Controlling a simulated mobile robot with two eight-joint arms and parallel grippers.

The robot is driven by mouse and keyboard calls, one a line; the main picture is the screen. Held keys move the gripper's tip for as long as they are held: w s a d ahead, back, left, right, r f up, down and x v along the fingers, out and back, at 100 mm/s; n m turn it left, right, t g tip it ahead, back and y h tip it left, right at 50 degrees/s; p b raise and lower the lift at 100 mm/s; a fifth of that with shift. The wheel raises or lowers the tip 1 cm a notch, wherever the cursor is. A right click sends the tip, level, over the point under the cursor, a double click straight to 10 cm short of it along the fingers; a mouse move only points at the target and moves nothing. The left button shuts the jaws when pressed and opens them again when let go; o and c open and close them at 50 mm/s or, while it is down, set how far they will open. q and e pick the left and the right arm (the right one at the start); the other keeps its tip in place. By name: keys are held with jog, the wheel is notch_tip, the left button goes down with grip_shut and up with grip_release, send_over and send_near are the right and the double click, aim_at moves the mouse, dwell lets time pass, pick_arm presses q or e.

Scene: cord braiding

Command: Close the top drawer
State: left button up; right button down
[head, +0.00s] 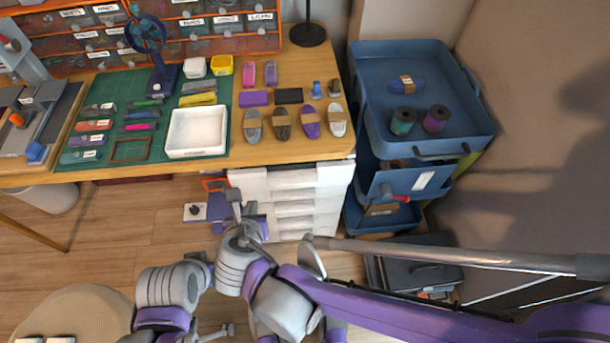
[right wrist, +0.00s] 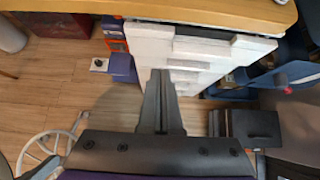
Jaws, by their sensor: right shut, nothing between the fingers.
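The white drawer unit (head: 292,205) stands under the front edge of the table, with several drawers stacked. Its top drawer (head: 290,180) is just below the tabletop; in the right wrist view the top drawer (right wrist: 200,45) shows a dark strip along its upper edge. I cannot tell exactly how far out it is. My right gripper (head: 238,207) is in front of the unit, at its left side in the head view. In the right wrist view the right gripper (right wrist: 160,76) is shut and empty, its tips pointing toward the drawer fronts. My left gripper is not seen.
A blue trolley (head: 440,90) with spools stands close on the right. Dark boxes (head: 420,275) lie on the floor. Wooden floor (head: 130,225) is clear at left.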

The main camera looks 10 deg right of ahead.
aim_at(348, 161)
jog(key=w+d+f+m+g+p, duration=0.1)
jog(key=d+f+m+g+p, duration=0.15)
jog(key=d+m, duration=0.45)
jog(key=d+f+m+g+p, duration=0.2)
jog(key=d+m+g+p, duration=0.15)
jog(key=d, duration=0.75)
jog(key=w+d+r+m+t+y+p, duration=0.25)
jog(key=d+r+m+y, duration=0.3)
jog(key=d+m, duration=0.5)
jog(key=shift+n+h, duration=0.45)
jog(key=shift+n, duration=0.45)
jog(key=shift+w+a+f+b, duration=0.35)
jog(key=shift+w+f, duration=0.9)
jog(key=shift+w, duration=0.1)
jog(key=shift+w+a+f+b, duration=0.35)
jog(key=shift+w+f+b, duration=0.05)
jog(key=shift+w+f, duration=0.9)
jog(key=shift+w+a+f+b, duration=0.35)
jog(key=shift+w+f, duration=0.8)
jog(key=shift+w, duration=0.25)
jog(key=shift+w+d+r, duration=0.1)
jog(key=shift+w, duration=1.25)
